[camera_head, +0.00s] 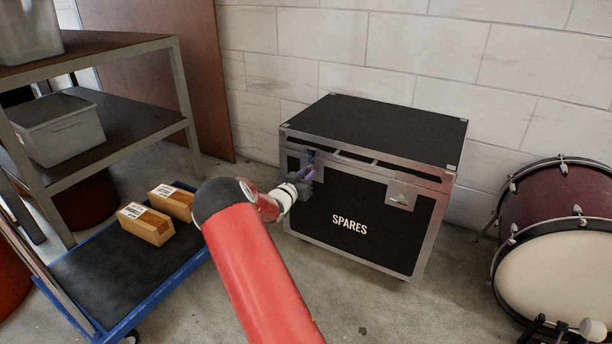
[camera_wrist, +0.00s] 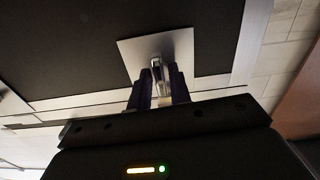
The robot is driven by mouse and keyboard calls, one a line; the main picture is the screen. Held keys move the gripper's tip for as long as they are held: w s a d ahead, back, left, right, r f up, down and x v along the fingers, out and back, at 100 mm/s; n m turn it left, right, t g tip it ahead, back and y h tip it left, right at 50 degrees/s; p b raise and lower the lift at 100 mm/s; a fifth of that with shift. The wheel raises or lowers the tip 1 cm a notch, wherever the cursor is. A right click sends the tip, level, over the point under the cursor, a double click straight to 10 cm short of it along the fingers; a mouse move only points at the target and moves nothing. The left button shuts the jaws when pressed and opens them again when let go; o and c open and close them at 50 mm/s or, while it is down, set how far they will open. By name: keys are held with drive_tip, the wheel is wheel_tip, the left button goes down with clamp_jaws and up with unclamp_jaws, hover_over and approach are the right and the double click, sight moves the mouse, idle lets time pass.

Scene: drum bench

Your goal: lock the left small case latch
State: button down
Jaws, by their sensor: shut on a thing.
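The black case marked SPARES (camera_head: 350,226) stands on the floor against the wall, its lid down. The right latch (camera_head: 402,196) shows as a pale plate on the front. The left latch is mostly hidden behind my gripper (camera_head: 304,176) in the head view. In the wrist view, the left latch's plate (camera_wrist: 185,49) and its metal lever (camera_wrist: 156,68) show up close. My gripper (camera_wrist: 158,92) has its two dark fingers on either side of the lever and is shut on it. I cannot tell whether the latch is locked.
A blue-edged cart (camera_head: 100,262) with two small boxes (camera_head: 146,224) stands left of my arm. A shelf (camera_head: 110,137) with a grey bin (camera_head: 58,128) is at the far left. Drums (camera_head: 560,260) stand right of the case. Floor in front of the case is clear.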

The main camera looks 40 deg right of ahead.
drive_tip(key=shift+f, duration=0.1)
drive_tip(key=c, duration=1.5)
unclamp_jaws()
drive_tip(key=shift+v, duration=3.95)
drive_tip(key=shift+w, duration=0.1)
